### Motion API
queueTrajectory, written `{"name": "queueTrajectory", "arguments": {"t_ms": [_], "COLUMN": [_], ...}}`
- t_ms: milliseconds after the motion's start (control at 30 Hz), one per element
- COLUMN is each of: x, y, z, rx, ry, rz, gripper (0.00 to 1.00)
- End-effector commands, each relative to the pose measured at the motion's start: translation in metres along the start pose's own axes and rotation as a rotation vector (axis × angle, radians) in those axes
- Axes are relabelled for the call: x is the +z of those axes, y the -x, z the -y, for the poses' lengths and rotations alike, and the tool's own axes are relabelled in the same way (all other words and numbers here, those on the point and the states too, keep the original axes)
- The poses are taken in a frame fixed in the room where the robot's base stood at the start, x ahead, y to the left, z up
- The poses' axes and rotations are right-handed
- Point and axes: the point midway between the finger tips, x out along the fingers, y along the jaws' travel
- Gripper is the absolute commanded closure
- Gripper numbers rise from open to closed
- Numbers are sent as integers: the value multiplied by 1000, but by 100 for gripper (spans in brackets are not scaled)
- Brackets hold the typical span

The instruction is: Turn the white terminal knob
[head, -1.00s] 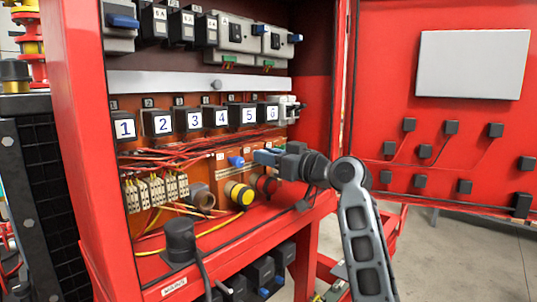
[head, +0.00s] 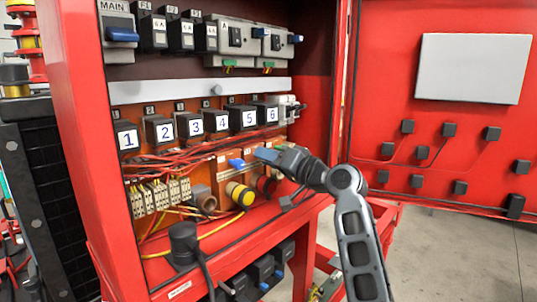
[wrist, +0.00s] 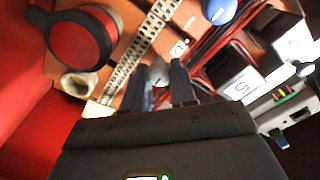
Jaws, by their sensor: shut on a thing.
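The white terminal knob (wrist: 158,72) shows as a small pale disc between my finger tips in the wrist view. My gripper (wrist: 160,82) is shut on it, with one dark finger on each side. In the head view my gripper (head: 264,155) reaches into the red cabinet from the right, just right of a blue knob (head: 236,163). There the gripper hides the white knob. The blue knob also shows in the wrist view (wrist: 219,9), apart from my fingers.
Numbered black blocks, such as block 5 (head: 249,119), line up above. Loose red wires (head: 180,160) lie to the left. The open red door (head: 470,130) stands at right.

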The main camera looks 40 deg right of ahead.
Motion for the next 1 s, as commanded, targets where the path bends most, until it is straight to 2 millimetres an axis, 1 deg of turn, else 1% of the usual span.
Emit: {"name": "queueTrajectory", "arguments": {"t_ms": [233, 633, 667, 900, 1000], "x": [0, 0, 0, 0, 0], "y": [0, 0, 0, 0, 0], "z": [0, 0, 0, 0, 0], "rx": [2, 2, 2, 2, 2], "ry": [-46, -50, -50, -49, -49], "rz": [0, -1, -1, -2, -2], "gripper": [100, 100, 72, 49, 49]}}
